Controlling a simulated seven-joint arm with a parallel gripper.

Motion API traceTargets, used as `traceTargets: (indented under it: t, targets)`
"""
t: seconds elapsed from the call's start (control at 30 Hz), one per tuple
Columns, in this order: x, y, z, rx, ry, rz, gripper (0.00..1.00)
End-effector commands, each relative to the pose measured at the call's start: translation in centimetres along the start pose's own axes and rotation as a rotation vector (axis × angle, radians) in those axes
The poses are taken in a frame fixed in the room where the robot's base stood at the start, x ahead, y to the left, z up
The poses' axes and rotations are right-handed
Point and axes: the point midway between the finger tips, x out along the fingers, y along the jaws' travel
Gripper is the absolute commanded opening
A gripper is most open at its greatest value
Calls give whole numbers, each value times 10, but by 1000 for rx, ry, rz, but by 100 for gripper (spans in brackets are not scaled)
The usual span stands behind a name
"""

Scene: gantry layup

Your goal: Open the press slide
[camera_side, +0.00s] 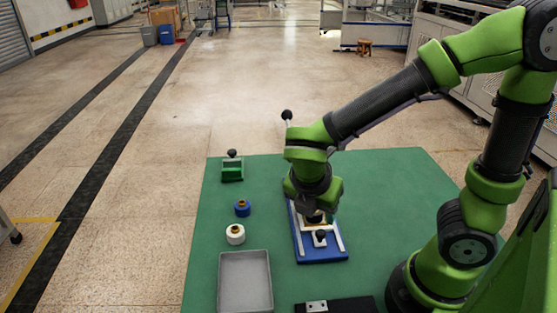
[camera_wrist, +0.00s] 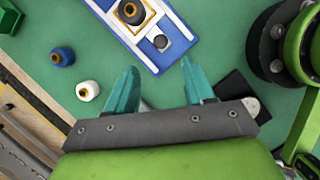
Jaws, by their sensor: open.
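The press has a blue base (camera_side: 325,257) with white rails and stands on the green table. It also shows at the top of the wrist view (camera_wrist: 178,22). A small white slide carries a black knob (camera_side: 320,235) at the end of the base near the side camera. The knob shows in the wrist view (camera_wrist: 160,41) beside a square frame with a dark round centre (camera_wrist: 130,11). My gripper (camera_wrist: 159,72) is open, with teal fingers apart and nothing between them. In the side view my wrist hides the press's far part, and the fingertips are unclear.
A blue spool (camera_side: 242,208) and a white spool (camera_side: 235,234) stand left of the press. A grey tray (camera_side: 245,282) lies near the front. A green block with a black knob (camera_side: 232,170) stands at the back left. A black ball-topped lever (camera_side: 287,116) rises behind my wrist.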

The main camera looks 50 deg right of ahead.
Motion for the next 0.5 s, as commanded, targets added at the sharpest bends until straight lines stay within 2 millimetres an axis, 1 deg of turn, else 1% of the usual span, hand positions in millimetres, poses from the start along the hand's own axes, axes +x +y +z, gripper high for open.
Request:
traceTargets:
  t: [0.03,0.2,0.33,0.5]
  targets:
    - [-14,1,0,1,2,8,53]
    - [-47,0,0,-1,2,5,53]
    - [-63,0,0,-2,0,2,53]
    - [-71,0,0,-1,0,0,53]
